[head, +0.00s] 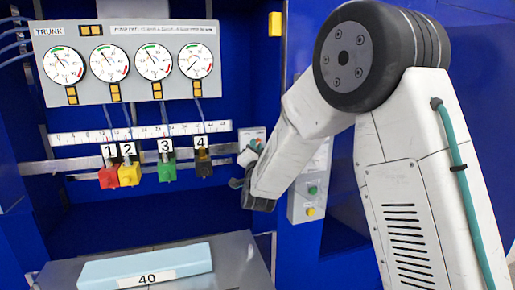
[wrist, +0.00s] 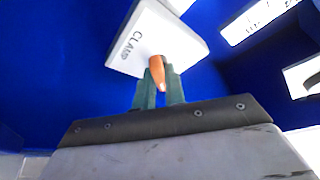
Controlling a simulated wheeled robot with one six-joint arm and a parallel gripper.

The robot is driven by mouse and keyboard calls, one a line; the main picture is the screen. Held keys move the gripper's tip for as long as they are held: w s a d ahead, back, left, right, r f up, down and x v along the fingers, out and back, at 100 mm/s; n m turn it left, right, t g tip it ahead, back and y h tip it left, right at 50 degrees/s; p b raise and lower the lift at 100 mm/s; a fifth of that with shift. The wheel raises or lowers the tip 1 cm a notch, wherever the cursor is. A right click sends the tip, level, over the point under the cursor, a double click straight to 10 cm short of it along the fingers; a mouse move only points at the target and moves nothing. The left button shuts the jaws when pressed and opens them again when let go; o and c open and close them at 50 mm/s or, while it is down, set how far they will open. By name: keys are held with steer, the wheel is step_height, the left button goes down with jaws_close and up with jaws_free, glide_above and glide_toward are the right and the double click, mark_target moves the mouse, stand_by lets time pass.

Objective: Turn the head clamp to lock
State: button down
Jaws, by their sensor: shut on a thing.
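The head clamp's white box (wrist: 153,40), marked CLAMP, is on the blue wall at the top of the wrist view. Its orange handle (wrist: 157,72) sticks out towards my camera, nearly upright in the picture. My gripper (wrist: 160,84) has its two green fingers shut on this handle, one on each side. In the head view the clamp box (head: 252,134) shows at the end of the numbered rail, partly hidden by my gripper (head: 244,160). The handle cannot be made out there. Any lock mark is not readable.
Four dial gauges on a TRUNK panel (head: 100,33) hang at upper left. Below are numbered coloured blocks, such as the green one (head: 166,172), left of my gripper. A button panel (head: 308,197) stands just right of it. A pale blue foam slab (head: 190,260) lies below.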

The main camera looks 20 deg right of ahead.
steer(key=c, duration=1.5)
jaws_free()
steer(key=shift+o, duration=0.2)
steer(key=shift+s, duration=0.1)
steer(key=v, duration=0.7)
steer(key=shift+s+f, duration=0.25)
steer(key=shift+s, duration=0.05)
